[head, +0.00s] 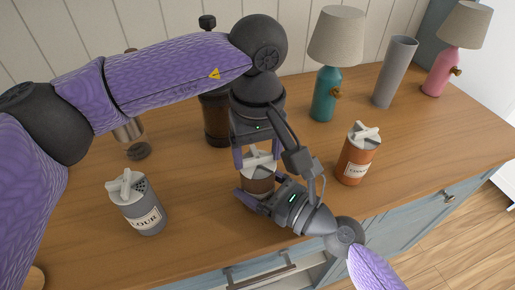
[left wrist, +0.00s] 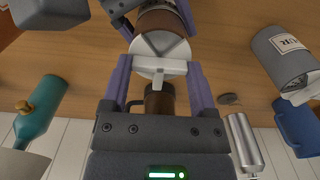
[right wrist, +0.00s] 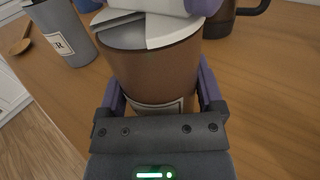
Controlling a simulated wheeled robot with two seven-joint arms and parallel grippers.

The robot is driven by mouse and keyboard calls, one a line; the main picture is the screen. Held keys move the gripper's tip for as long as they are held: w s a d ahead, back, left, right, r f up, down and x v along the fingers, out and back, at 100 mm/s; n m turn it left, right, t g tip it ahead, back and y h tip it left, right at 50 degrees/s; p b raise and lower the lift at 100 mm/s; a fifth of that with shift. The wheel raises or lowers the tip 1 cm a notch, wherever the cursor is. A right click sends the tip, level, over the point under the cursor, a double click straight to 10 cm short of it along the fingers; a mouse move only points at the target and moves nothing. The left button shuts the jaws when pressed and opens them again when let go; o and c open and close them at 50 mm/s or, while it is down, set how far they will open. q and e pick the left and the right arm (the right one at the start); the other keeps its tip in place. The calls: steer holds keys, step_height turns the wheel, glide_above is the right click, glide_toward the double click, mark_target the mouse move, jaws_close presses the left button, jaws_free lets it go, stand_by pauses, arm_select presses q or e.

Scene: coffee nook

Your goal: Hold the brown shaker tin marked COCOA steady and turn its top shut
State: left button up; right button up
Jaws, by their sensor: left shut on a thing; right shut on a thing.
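The brown shaker tin (head: 258,187) stands upright on the wooden counter. Its white top with a raised bar (left wrist: 160,66) is uppermost. My left gripper (head: 258,158) reaches down from above and is shut on the top's bar. My right gripper (head: 262,190) comes in from the front and is shut around the tin's body, which fills the right wrist view (right wrist: 155,75). A pale label shows low on the body between the right fingers, its word mostly hidden. The top shows white and grey sectors in the right wrist view; I cannot tell whether its holes are covered.
A grey FLOUR tin (head: 143,212) stands to the left and an orange tin (head: 356,160) to the right. A dark brown cylinder (head: 216,118) stands close behind. A teal lamp (head: 325,95), a grey cylinder (head: 394,73) and a pink lamp (head: 440,70) stand farther back. The counter's front edge is near.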

mark_target(258, 157)
arm_select(q)
steer(key=o, duration=1.1)
steer(key=shift+o, duration=0.2)
step_height(258, 157, up, 12)
